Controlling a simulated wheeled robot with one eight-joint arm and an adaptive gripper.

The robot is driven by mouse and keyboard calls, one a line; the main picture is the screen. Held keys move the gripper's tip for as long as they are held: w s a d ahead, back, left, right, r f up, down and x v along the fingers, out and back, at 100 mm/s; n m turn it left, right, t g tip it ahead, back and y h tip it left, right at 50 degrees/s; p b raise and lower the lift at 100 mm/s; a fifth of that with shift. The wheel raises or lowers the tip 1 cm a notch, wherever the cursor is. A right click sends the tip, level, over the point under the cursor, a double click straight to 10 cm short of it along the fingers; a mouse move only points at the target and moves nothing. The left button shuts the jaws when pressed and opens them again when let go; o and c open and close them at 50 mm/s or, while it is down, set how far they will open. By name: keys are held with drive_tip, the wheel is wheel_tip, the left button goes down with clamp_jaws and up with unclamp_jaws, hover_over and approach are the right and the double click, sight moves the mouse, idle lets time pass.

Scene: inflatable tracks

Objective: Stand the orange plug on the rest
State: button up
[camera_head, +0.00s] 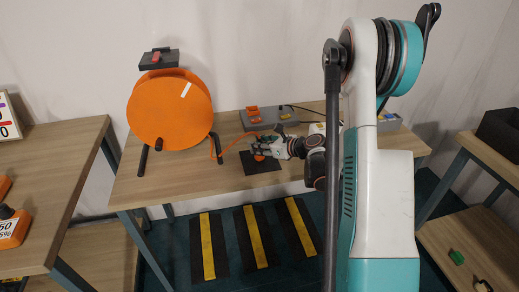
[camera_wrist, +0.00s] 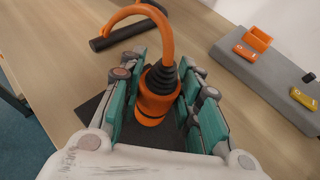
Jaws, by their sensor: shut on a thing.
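The orange plug (camera_wrist: 152,104) has a dark ribbed collar and an orange cable arching up from its top. My gripper (camera_wrist: 158,95) is shut on it, with teal-padded fingers on both sides. The plug looks roughly upright. A flat black pad (camera_head: 262,165), which looks like the rest, lies on the table below it; it also shows in the wrist view (camera_wrist: 90,108), partly hidden by the fingers. In the head view the plug (camera_head: 259,156) is small, at my gripper (camera_head: 260,148), over the pad. I cannot tell whether its base touches the pad.
A large orange cable reel (camera_head: 168,108) stands left on the table (camera_head: 190,188), its dark foot bar (camera_wrist: 118,36) near the plug. A grey block (camera_wrist: 262,82) with an orange socket (camera_wrist: 257,38) and a yellow piece (camera_wrist: 304,98) lies behind. The table's front is clear.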

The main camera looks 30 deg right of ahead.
drive_tip(key=shift+f, duration=0.4)
drive_tip(key=o, duration=1.1)
drive_tip(key=shift+r, duration=0.2)
drive_tip(key=shift+p+v, duration=2.1)
drive_tip(key=shift+v, duration=3.95)
drive_tip(key=shift+f, duration=0.1)
